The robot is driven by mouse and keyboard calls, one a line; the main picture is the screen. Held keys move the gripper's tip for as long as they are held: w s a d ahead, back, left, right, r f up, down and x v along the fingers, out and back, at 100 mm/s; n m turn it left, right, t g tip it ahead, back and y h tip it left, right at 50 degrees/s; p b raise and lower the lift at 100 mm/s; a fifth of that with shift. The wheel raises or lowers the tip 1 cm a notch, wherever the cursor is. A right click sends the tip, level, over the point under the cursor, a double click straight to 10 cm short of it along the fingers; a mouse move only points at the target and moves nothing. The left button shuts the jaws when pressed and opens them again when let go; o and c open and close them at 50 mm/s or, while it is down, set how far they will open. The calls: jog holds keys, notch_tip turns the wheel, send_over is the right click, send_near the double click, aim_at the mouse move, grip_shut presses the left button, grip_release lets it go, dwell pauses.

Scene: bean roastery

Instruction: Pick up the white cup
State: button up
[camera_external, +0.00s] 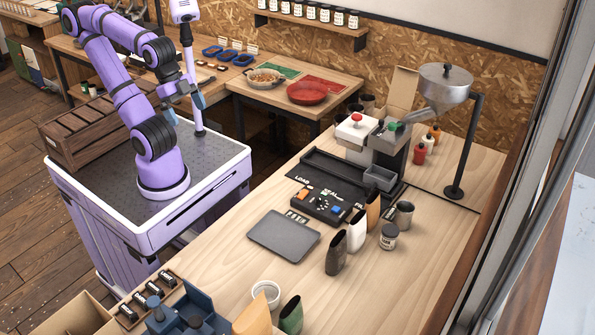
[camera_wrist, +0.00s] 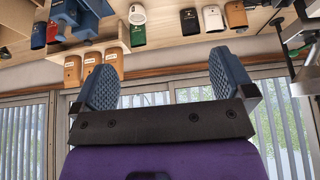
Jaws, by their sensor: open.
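The white cup (camera_external: 266,294) stands upright on the wooden table near the front edge of the external view, its round opening facing up. It also shows small at the top of the wrist view (camera_wrist: 137,14). My gripper (camera_external: 185,108) is up over my own base, well away from the cup and to its upper left in the external view. In the wrist view, the two blue fingers of my gripper (camera_wrist: 166,85) are wide apart with nothing between them.
Close to the cup stand a green bag (camera_external: 291,315), an orange bag (camera_external: 252,318) and a blue rack (camera_external: 190,312). A dark grey flat plate (camera_external: 284,236) lies behind it. Several bags and a grey cup (camera_external: 404,214) stand further right. The table front right is clear.

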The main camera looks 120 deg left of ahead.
jog(key=w+d+f+g, duration=0.1)
jog(key=w+d+f, duration=0.1)
jog(key=w, duration=1.1)
jog(key=n+g, duration=0.2)
jog(key=g, duration=0.1)
send_over(267, 296)
jog(key=d, duration=0.2)
notch_tip(267, 296, down, 28)
jog(key=f, duration=0.2)
jog(key=w+f, duration=0.1)
jog(key=f, duration=0.2)
jog(key=shift+w+f, duration=0.1)
jog(key=shift+f, duration=0.05)
jog(key=shift+w+f, duration=0.15)
jog(key=shift+f, duration=1.3)
jog(key=shift+w+f, duration=0.15)
jog(key=shift+f, duration=1.3)
jog(key=c, duration=0.9)
